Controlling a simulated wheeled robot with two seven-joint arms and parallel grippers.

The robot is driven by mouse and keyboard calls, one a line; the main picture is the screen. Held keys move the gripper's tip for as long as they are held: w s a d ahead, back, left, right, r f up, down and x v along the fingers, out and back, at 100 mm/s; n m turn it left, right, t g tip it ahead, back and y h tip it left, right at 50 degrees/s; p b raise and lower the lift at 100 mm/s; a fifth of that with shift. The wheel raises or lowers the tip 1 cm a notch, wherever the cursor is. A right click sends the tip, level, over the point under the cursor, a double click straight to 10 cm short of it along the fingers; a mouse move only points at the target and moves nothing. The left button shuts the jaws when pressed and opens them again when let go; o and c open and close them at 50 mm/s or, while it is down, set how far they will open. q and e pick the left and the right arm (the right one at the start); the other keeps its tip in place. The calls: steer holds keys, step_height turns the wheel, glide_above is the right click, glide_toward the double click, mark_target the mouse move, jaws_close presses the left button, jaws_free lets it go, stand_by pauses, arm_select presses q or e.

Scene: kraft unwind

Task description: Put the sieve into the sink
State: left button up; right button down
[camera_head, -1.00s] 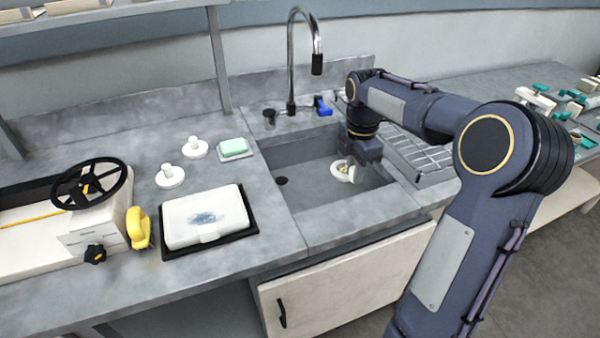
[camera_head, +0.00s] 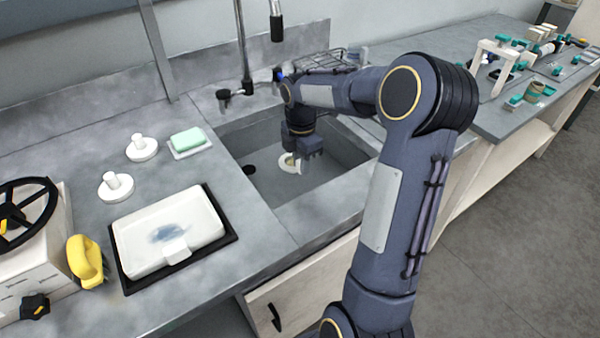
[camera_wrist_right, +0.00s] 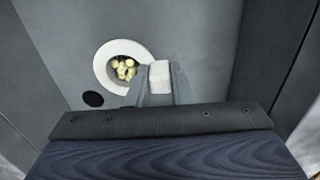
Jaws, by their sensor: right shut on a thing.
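The sieve (camera_head: 287,166) is a small white round piece with pale yellowish lumps in its bowl. It is over the sink (camera_head: 326,190), inside its outline; I cannot tell whether it touches the floor of the basin. In the right wrist view the sieve (camera_wrist_right: 103,67) shows its white rim and a white block-like handle. My right gripper (camera_wrist_right: 159,82) is shut on that handle. In the head view my right gripper (camera_head: 297,156) reaches down into the basin, partly hiding the sieve. My left gripper is not in view.
A dark drain hole (camera_head: 249,170) is at the basin's left. The tap (camera_head: 243,50) stands behind the sink. Left on the counter are a white tray (camera_head: 150,235), a green soap bar (camera_head: 187,139), two white knobbed pieces (camera_head: 141,148) and a yellow-handled thing (camera_head: 85,258).

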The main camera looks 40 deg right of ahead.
steer(key=shift+f, duration=1.85)
steer(key=shift+f, duration=0.1)
steer(key=c, duration=1.3)
jaws_free()
steer(key=shift+r, duration=0.2)
step_height(320, 180, up, 12)
steer(key=shift+f+p, duration=0.1)
steer(key=shift+p, duration=0.55)
